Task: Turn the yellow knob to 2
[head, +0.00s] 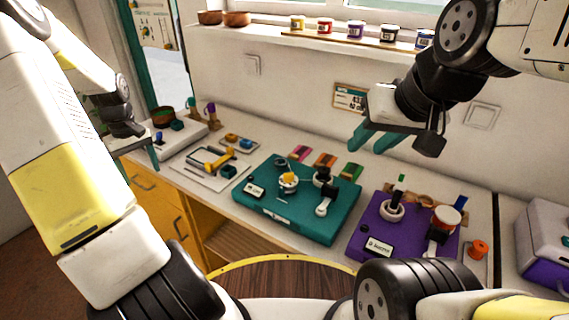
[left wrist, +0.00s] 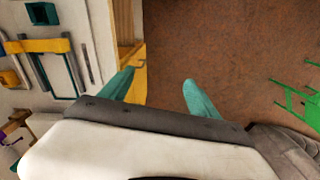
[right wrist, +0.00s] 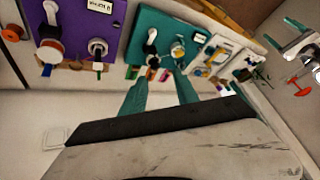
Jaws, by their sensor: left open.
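The yellow knob (head: 288,178) sits in a white round base on the teal board (head: 248,213), on the counter. It also shows in the right wrist view (right wrist: 178,51). Its number marks are too small to read. My right gripper (head: 369,140) is open and empty, raised above and behind the board, to the right of the knob. Its two teal fingers stand apart in the right wrist view (right wrist: 160,90). My left gripper (head: 150,156) is open and empty near the counter's left end, well away from the knob. The left wrist view shows its fingers (left wrist: 158,90) spread above the floor.
A black-handled lever (head: 323,177) stands right of the knob on the teal board. A purple board (head: 365,225) with knobs lies to the right. A round wooden table (head: 285,280) is in front.

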